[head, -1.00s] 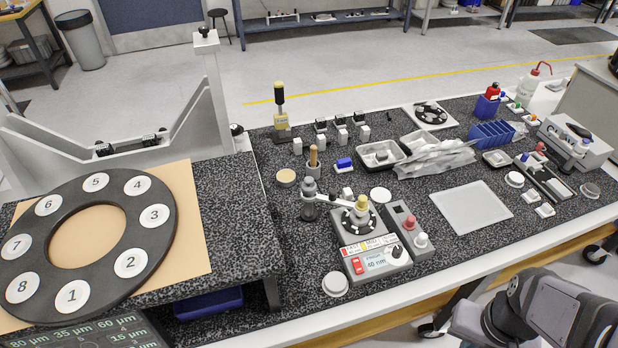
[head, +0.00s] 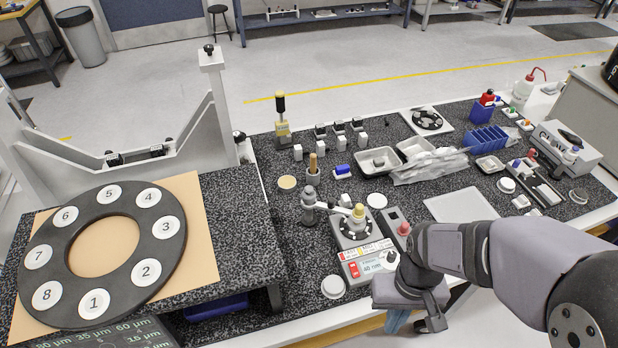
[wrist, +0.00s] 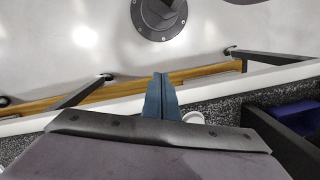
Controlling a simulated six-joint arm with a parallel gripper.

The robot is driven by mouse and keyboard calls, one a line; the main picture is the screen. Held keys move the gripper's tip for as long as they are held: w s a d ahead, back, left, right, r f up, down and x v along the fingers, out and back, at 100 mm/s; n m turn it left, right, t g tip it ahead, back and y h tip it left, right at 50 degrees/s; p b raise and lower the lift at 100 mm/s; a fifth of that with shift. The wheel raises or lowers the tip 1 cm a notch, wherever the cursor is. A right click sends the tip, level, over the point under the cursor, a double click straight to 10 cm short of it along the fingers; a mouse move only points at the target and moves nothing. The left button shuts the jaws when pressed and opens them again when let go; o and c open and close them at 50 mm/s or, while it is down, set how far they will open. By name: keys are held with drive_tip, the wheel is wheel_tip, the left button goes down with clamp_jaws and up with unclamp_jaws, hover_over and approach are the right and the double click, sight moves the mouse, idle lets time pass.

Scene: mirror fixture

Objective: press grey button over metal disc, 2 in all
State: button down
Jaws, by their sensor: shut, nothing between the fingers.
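A control unit (head: 365,265) with a small display and a red switch stands mid-bench in the head view. Behind its display lies a spotted disc (head: 353,232) under a yellow-topped knob (head: 359,211). A grey post (head: 309,203) with a side arm reaches to that knob. A grey box beside it carries a red button (head: 404,228); its front part is hidden by my arm. I cannot clearly tell a grey button over a metal disc. My gripper (head: 394,322) is shut and empty at the bench's front edge; its blue fingers (wrist: 162,92) also show in the wrist view.
A numbered black ring (head: 40,255) lies on a raised speckled stand at left. A light mat (head: 455,206) is partly behind my arm. Trays (head: 378,161), blue bins (head: 486,139) and small parts crowd the back. A white lid (head: 333,287) sits near the front edge.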

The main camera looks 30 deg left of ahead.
drive_tip(key=w+a+r+y+p, duration=0.1)
drive_tip(key=w+a+r+y, duration=0.2)
drive_tip(key=a, duration=0.8)
wheel_tip(320, 180, up, 14)
drive_tip(key=m+t+y, duration=0.5)
drive_tip(key=m+t, duration=0.1)
drive_tip(key=m, duration=1.4)
hover_over(309, 189)
drive_tip(key=shift+s+d+m+p, duration=0.15)
drive_tip(key=shift+d+m+p, duration=0.2)
drive_tip(key=shift+d+m, duration=0.1)
drive_tip(key=shift+t, duration=0.3)
wheel_tip(309, 189, down, 9)
drive_tip(key=b, duration=0.8)
drive_tip(key=shift+r+b, duration=0.1)
drive_tip(key=shift+b, duration=0.3)
drive_tip(key=shift+f, duration=0.2)
